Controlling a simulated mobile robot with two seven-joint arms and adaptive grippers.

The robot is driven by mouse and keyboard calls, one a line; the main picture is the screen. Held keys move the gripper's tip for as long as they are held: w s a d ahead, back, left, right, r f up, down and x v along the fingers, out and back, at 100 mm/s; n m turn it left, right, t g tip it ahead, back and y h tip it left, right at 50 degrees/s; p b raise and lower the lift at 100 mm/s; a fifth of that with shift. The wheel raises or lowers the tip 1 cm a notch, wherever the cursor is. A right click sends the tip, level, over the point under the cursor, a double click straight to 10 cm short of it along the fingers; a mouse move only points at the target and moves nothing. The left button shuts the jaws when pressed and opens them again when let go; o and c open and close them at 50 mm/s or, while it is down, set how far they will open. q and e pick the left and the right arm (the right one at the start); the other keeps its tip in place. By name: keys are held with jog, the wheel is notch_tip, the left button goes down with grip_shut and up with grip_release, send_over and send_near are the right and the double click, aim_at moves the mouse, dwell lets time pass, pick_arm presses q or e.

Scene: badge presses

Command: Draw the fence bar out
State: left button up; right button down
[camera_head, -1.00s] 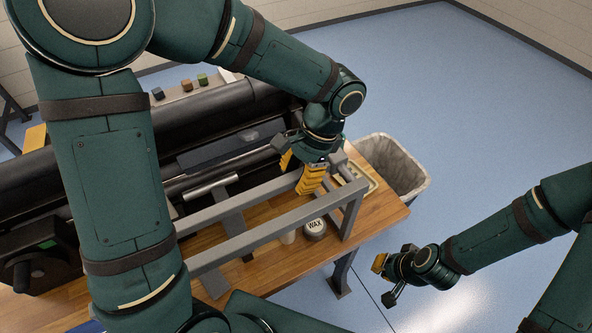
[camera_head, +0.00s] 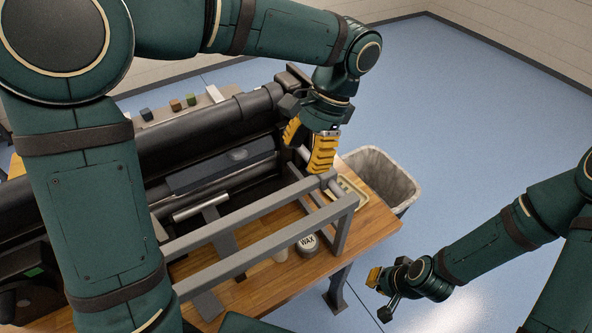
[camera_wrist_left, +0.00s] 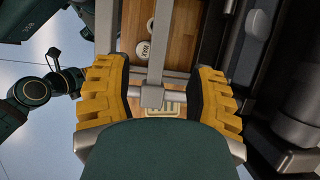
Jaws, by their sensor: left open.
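The fence bar, a long grey bar (camera_head: 238,220), runs along the front of the dark press. Its right end has a small block (camera_wrist_left: 152,97) on a thin cross rod (camera_wrist_left: 176,95) in the left wrist view. My left gripper (camera_head: 308,145) has yellow ribbed fingers and is open over this end. In the left wrist view the fingers (camera_wrist_left: 155,100) stand apart on either side of the bar, with nothing held. I cannot tell their exact height over it. My right gripper (camera_head: 382,292) hangs low at the right, away from the table; its jaw opening is unclear.
A second grey rail (camera_head: 255,255) runs parallel in front. A wax tin (camera_head: 308,244) sits on the wooden table (camera_head: 375,235) under the frame. A lined bin (camera_head: 385,180) stands beyond the table's right end. My left arm hides part of the press.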

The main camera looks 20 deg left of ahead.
aim_at(225, 242)
pick_arm(q)
jog(key=shift+v, duration=0.95)
grip_shut()
jog(key=s+a+f+n+h, duration=0.2)
jog(key=s+a+n+h, duration=0.1)
jog(key=a+n, duration=0.65)
jog(key=s+a+f+n+h, duration=0.2)
jog(key=s+a+n+h, duration=0.1)
jog(key=a+n, duration=0.7)
jog(key=s+d+f+m, duration=0.1)
jog(key=s+d+f, duration=0.3)
jog(key=f, duration=0.5)
jog(key=shift+s+d, duration=0.25)
jog(key=shift+s, duration=0.25)
